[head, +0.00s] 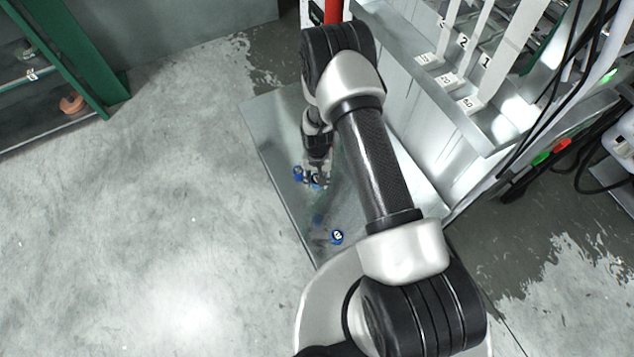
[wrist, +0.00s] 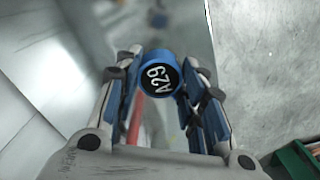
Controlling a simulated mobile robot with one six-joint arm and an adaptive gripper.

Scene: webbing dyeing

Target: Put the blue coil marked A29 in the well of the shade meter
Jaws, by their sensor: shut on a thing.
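My gripper (head: 318,175) is low over a grey metal sheet in the head view. In the wrist view my gripper (wrist: 158,68) is shut on the blue coil marked A29 (wrist: 160,80), which sits between the fingertips with its black, white-lettered face toward the camera. In the head view a small blue coil (head: 315,184) shows at the fingertips, its mark too small to read. I cannot make out the shade meter or its well in either view.
Another blue coil (head: 298,173) is just left of the gripper, and a blue coil (head: 337,237) lies nearer on the metal sheet (head: 277,122). A white rack (head: 455,100) with numbered labels stands to the right. A green shelf (head: 75,55) is far left. Open floor lies between.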

